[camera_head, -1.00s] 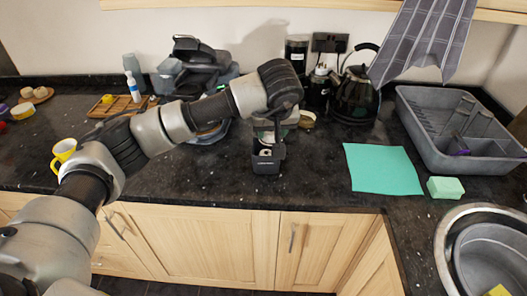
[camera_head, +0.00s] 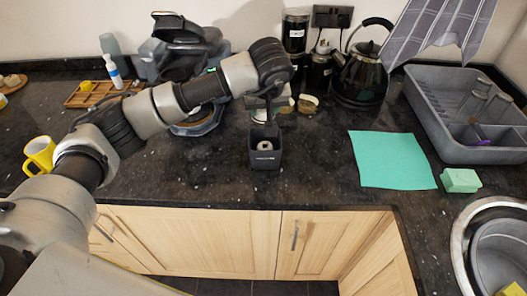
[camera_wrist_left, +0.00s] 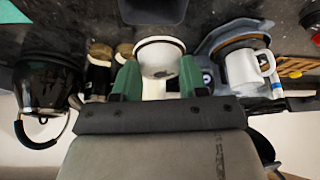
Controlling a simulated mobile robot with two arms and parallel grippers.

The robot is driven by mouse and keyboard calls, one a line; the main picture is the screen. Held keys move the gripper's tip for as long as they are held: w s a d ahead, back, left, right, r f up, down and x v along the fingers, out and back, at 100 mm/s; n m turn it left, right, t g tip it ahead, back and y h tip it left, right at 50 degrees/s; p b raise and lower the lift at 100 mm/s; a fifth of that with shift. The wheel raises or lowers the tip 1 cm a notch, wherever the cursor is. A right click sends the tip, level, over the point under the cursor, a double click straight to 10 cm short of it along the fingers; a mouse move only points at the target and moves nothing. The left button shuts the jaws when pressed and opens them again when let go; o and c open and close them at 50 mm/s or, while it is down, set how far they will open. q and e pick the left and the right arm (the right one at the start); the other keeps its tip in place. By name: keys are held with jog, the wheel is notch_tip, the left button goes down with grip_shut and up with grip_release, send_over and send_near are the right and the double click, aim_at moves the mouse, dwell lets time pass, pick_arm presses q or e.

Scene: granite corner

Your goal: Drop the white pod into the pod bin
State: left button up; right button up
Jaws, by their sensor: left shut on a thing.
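The pod bin (camera_head: 265,160) is a small dark grey, open-topped box standing upright on the dark counter. It also shows at the top edge of the left wrist view (camera_wrist_left: 153,9). My left gripper (camera_head: 270,117) points down above the bin's back side, mostly hidden by my wrist. In the left wrist view its green fingers (camera_wrist_left: 159,64) are shut on the white pod (camera_wrist_left: 160,57), which is round with a dark rim. A small pale ring with a brown middle shows at the bin's mouth in the head view; I cannot tell whether it lies inside. My right gripper is not seen.
A coffee machine (camera_head: 184,58) stands behind my left arm. A black kettle (camera_head: 361,72) and dark jars (camera_head: 296,32) are at the back. A teal cloth (camera_head: 390,160), a green sponge (camera_head: 460,180) and a grey dish rack (camera_head: 475,150) are to the right. A yellow mug (camera_head: 39,152) is left.

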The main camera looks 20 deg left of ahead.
pick_arm(q)
jog(key=shift+w+f, duration=0.15)
jog(key=shift+f, duration=0.6)
jog(key=shift+w+a+f, duration=0.1)
jog(key=shift+a+f, duration=0.05)
jog(key=shift+f, duration=0.1)
jog(key=shift+f+b, duration=0.15)
jog(key=shift+b, duration=0.15)
jog(key=o, duration=1.2)
jog(key=shift+s+r, duration=0.25)
jog(key=shift+r, duration=0.35)
jog(key=b+v, duration=0.2)
jog(key=v, duration=0.7)
jog(key=shift+s+d+r, duration=0.2)
jog(key=shift+r, duration=0.1)
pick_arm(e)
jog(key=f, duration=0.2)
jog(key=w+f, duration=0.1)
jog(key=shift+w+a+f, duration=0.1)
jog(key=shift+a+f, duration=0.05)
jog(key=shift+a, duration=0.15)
